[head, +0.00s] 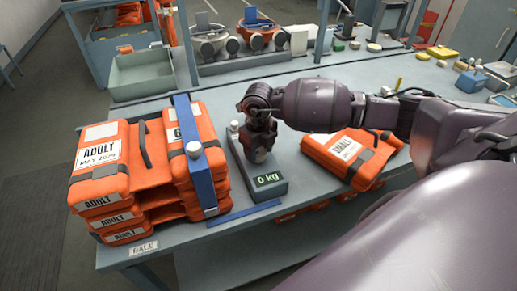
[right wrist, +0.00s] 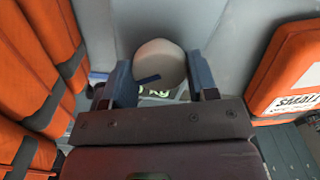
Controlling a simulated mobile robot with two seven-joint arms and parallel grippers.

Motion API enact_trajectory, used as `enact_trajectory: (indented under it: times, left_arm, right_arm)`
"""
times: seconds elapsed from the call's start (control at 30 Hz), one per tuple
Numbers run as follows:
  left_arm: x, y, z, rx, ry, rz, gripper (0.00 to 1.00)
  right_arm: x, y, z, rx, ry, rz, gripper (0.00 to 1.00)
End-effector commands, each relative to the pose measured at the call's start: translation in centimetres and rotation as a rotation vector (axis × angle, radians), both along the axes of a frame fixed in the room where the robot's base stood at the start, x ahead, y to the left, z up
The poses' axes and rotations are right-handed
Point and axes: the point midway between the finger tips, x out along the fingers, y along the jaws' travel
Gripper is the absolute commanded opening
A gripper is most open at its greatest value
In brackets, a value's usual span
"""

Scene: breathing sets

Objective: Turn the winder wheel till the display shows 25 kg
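The winder unit (head: 268,191) is a grey box on the bench, and its green display (head: 268,179) reads 0 kg. The winder wheel (right wrist: 160,66) is pale and round with a dark blue mark, seen in the right wrist view. My right gripper (head: 258,155) points down over the unit; in the right wrist view its two fingers (right wrist: 161,80) lie close against both sides of the wheel. In the head view the gripper largely hides the wheel. A blue strap (head: 196,160) runs over the stacked orange sets (head: 105,185) left of the unit. My left gripper is out of view.
An orange pack (head: 345,152) lies right of the unit, close to my right arm. A flat blue strip (head: 243,214) lies in front of the unit. A grey-green bin (head: 140,75) and a rack with masks (head: 258,38) stand behind. Bare bench shows near the front edge.

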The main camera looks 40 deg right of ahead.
Motion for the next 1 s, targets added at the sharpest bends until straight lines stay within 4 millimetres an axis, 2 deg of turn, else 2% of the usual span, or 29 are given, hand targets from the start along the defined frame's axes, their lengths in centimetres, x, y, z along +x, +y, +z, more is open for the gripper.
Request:
enact_trajectory:
  times: [0.27, 0.47, 1.0]
  left_arm:
    - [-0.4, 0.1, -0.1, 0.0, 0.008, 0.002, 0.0]
    - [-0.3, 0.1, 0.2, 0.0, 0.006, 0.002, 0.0]
    - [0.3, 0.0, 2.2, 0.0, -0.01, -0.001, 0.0]
  right_arm:
    - [0.0, 0.0, 0.1, 0.0, 0.0, -0.015, 0.3]
    - [0.0, 0.0, 0.1, 0.0, -0.001, -0.089, 0.3]
    - [0.0, 0.0, 0.2, 0.001, -0.001, -0.553, 0.3]
